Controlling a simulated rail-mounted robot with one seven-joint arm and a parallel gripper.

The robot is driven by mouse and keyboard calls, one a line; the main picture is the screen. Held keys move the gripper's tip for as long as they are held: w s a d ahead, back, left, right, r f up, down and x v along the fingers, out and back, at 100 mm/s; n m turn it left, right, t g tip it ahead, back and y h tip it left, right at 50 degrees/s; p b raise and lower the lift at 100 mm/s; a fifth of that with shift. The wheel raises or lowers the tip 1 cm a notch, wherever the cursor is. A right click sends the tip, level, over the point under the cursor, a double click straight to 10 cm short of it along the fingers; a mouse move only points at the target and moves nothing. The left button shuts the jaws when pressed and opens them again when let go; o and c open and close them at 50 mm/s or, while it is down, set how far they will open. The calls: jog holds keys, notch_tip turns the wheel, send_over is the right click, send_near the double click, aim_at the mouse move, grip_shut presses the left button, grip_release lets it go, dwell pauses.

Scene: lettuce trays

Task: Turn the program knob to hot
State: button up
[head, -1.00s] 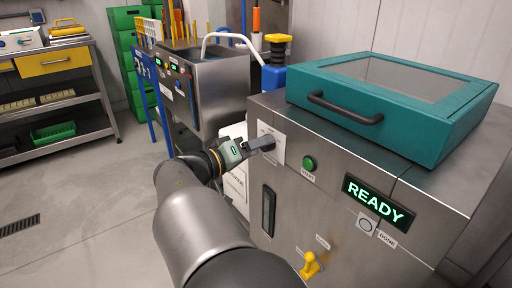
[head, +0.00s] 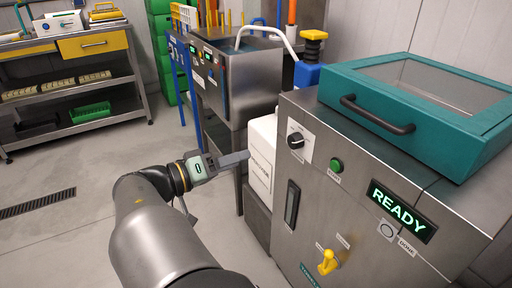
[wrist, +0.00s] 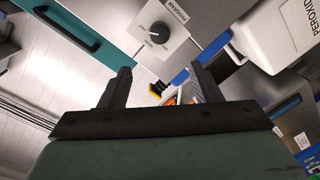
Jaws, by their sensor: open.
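The program knob (head: 296,140) is a round black dial on a white label plate, on the front of the steel machine (head: 335,215). In the wrist view the knob (wrist: 158,33) shows beyond the fingertips, under the word PROGRAM. A pale mark is on the knob, but the position labels are too small to read. My gripper (head: 247,157) is left of the knob, apart from it, with nothing held. In the wrist view my gripper (wrist: 160,75) has its two fingers spread with empty space between them.
A green button (head: 336,165), a lit READY display (head: 402,211) and a yellow lever (head: 327,262) are on the same front. A teal lid with a dark handle (head: 377,114) tops the machine. A white peroxide container (head: 262,150) stands close behind my gripper.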

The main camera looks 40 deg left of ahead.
jog(key=shift+v, duration=1.45)
jog(key=w+d+r+m+g+p, duration=0.1)
jog(key=w+d+r+g+p, duration=0.3)
jog(key=d+r+p, duration=0.5)
jog(key=w+d+r+g+p, duration=0.4)
jog(key=d+r+g+p, duration=0.15)
jog(key=d+p, duration=0.55)
jog(key=w+d+r+m+g+p, duration=0.1)
jog(key=w+d+r+g+p, duration=0.3)
jog(key=d+r+p, duration=0.6)
jog(key=s+d+r+m+y+p, duration=0.1)
jog(key=s+d+r+p, duration=0.2)
jog(key=d+p, duration=0.3)
jog(key=s+d+r+m+g+y+p, duration=0.1)
jog(key=s+d+r+p, duration=0.3)
jog(key=d, duration=0.6)
jog(key=s+d+r+m+g+y+p, duration=0.1)
jog(key=s+d+r+m+y+p, duration=0.1)
jog(key=s+d+r+p, duration=0.2)
jog(key=d+r+p, duration=0.2)
jog(key=d+p, duration=0.2)
jog(key=p, duration=0.1)
jog(key=shift+s+r+y, duration=0.25)
jog(key=shift+y, duration=0.15)
